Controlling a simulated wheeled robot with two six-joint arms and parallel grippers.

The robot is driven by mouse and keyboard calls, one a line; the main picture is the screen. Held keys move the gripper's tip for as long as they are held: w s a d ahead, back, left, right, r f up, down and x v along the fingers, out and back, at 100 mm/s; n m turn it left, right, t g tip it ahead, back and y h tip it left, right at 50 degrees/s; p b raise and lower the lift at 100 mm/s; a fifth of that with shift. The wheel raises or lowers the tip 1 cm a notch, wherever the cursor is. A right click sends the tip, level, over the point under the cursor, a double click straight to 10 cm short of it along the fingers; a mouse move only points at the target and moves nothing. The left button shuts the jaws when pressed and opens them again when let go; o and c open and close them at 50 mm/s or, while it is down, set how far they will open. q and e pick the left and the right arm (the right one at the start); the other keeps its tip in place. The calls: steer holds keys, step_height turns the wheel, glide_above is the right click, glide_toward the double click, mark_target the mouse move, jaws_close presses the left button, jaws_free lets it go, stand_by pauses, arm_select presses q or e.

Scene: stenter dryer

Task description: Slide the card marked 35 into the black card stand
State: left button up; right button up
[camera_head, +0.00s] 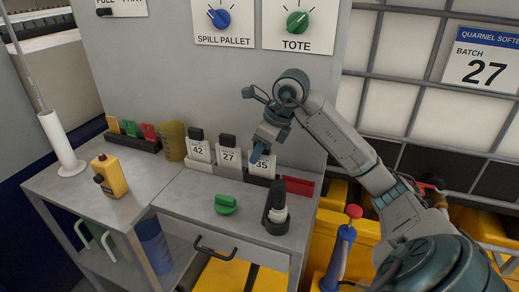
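The card marked 35 (262,166) is white and stands upright at the right end of a row on the grey bench, beside the cards marked 27 (228,158) and 42 (199,151). My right gripper (259,153) reaches down from the upper right to the top of card 35 and covers its upper edge. Its fingers are too small and overlapped to tell whether they grip the card. A dark low base (259,181) shows under card 35; I cannot tell whether it is the black card stand. My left gripper is out of view.
A red block (300,186) lies right of the cards. A grey panel (240,90) rises behind.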

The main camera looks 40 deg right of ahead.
stand_by(0.4)
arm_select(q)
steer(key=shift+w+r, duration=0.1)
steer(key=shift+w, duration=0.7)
arm_select(e)
steer(key=shift+v, duration=5.35)
